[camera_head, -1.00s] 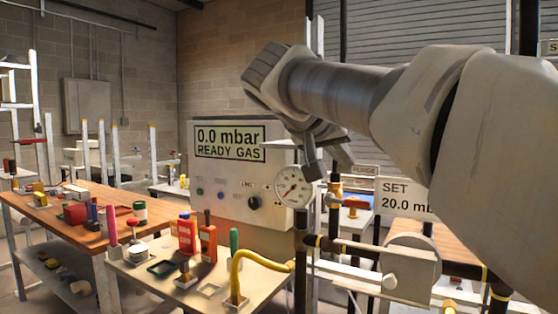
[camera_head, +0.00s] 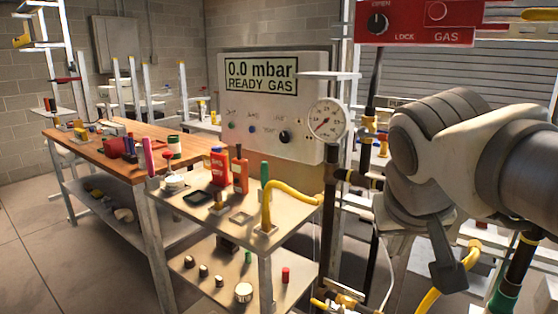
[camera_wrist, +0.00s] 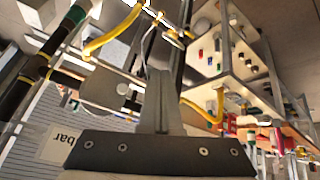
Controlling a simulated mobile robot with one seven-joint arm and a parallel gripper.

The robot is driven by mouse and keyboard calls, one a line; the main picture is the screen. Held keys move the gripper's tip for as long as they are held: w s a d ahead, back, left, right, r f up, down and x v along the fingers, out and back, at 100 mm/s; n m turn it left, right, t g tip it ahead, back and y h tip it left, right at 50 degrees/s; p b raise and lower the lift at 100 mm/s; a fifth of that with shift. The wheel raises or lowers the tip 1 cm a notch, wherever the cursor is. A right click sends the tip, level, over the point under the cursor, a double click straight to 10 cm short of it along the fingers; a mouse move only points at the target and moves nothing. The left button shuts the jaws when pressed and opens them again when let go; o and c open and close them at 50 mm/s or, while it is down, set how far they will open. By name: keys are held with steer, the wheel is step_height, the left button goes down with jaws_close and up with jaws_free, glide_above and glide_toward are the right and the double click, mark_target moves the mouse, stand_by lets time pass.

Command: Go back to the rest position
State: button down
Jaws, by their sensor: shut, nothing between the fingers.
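My gripper (camera_head: 450,270) hangs from my arm on the right of the head view, its fingers pointing down. In the wrist view my gripper (camera_wrist: 160,70) shows its fingers together with nothing between them. It is apart from the small cart and the gas panel. The gas panel (camera_head: 270,100) reads "0.0 mbar READY GAS", with a round dial gauge (camera_head: 327,121) at its right side. Part of the pipework behind my arm is hidden.
A two-level cart (camera_head: 290,222) carries bottles, small parts and a yellow hose (camera_head: 292,191). A wooden bench (camera_head: 95,155) stands at left. A red gas control box (camera_head: 415,22) is above my arm. Dark pipes (camera_head: 334,210) stand left of my gripper. Floor at lower left is clear.

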steer(key=s+a+f+n+y, duration=0.1)
steer(key=s+a+f+y, duration=0.15)
steer(key=s+f, duration=0.7)
step_height(320, 180, up, 19)
steer(key=w+p, duration=0.1)
steer(key=p, duration=1.8)
steer(key=shift+w+a+g, duration=0.15)
steer(key=shift+w+g, duration=0.15)
steer(key=shift+w, duration=0.05)
